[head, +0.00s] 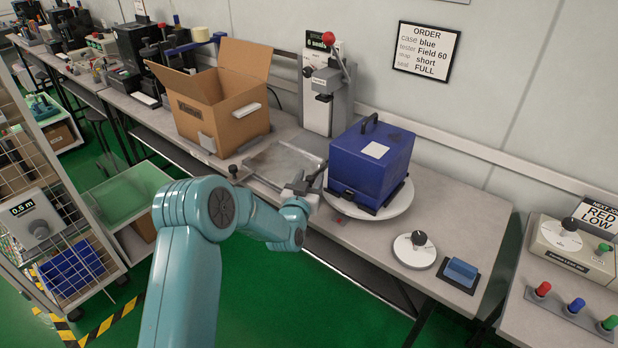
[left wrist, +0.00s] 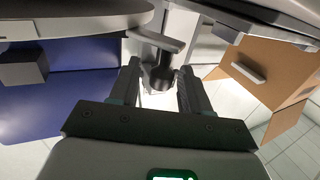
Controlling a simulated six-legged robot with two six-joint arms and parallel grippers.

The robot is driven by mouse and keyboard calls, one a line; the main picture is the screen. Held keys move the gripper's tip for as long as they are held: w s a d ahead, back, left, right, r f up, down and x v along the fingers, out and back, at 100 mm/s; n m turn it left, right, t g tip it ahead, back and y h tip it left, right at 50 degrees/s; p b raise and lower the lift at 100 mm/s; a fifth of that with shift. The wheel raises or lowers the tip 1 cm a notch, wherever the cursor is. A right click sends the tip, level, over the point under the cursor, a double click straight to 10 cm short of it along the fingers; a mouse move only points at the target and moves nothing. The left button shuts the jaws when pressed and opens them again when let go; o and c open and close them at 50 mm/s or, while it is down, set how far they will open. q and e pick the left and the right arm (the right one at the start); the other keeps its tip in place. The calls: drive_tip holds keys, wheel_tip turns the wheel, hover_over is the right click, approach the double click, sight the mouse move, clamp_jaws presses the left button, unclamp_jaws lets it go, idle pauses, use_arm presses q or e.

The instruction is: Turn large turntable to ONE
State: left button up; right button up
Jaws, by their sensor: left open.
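The large turntable (head: 398,203) is a white round plate on the bench, and a blue case (head: 372,160) with a black handle and pale label stands on it. Its position markings are not readable. My left gripper (head: 308,186) is at the turntable's left side, close to the case. In the left wrist view my left gripper (left wrist: 160,92) is open, with a black knob (left wrist: 163,74) on a grey bar between or just beyond its fingers. I cannot tell whether they touch. The blue case (left wrist: 60,105) fills the left of that view. My right gripper is not in view.
An open cardboard box (head: 222,105) and a grey press with a red-knobbed lever (head: 328,85) stand behind left. A small white dial with a black knob (head: 414,250) and a blue block (head: 461,272) are at front right. An order sign (head: 427,52) hangs on the wall.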

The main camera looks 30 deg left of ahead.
use_arm(q)
drive_tip(key=shift+w, duration=0.25)
drive_tip(key=shift+s+a, duration=0.1)
clamp_jaws()
